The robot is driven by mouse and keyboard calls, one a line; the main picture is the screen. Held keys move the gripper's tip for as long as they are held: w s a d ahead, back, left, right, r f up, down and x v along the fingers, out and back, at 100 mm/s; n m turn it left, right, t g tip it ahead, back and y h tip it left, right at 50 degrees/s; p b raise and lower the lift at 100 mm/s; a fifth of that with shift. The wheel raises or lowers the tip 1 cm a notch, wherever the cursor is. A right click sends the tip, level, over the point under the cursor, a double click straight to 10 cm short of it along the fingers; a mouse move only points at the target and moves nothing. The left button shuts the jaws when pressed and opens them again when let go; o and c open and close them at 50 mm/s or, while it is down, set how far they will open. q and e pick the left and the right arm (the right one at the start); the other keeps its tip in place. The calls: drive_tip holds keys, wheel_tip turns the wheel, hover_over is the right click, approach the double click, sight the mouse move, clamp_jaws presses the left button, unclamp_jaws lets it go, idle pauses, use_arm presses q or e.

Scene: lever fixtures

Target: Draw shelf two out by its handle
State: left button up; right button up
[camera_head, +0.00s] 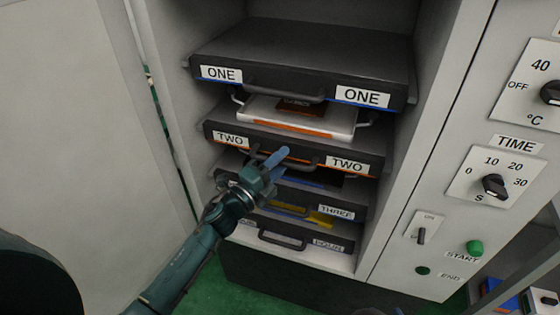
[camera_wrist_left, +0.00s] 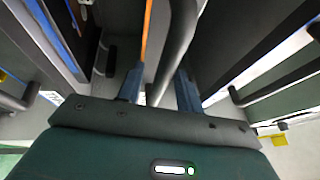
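Shelf two (camera_head: 225,130) is a black drawer with a "TWO" label at each end and an orange stripe. It sits below shelf one in the cabinet. Its dark bar handle (camera_head: 308,163) runs across the middle of the front and shows in the left wrist view (camera_wrist_left: 174,50). My left gripper (camera_head: 277,165) is at this handle. Its two blue fingers are apart, one on each side of the bar, and a gap shows beside the bar in the left wrist view (camera_wrist_left: 158,92). My right gripper is not in view.
Shelf one (camera_head: 300,55) is above; a white tray (camera_head: 300,117) rests on shelf two. Shelves three (camera_head: 345,195) and four (camera_head: 285,240) are below, partly behind my arm. A control panel (camera_head: 450,180) is at right, a pale panel (camera_head: 80,120) at left.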

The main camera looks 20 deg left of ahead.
use_arm(q)
clamp_jaws()
idle(0.4)
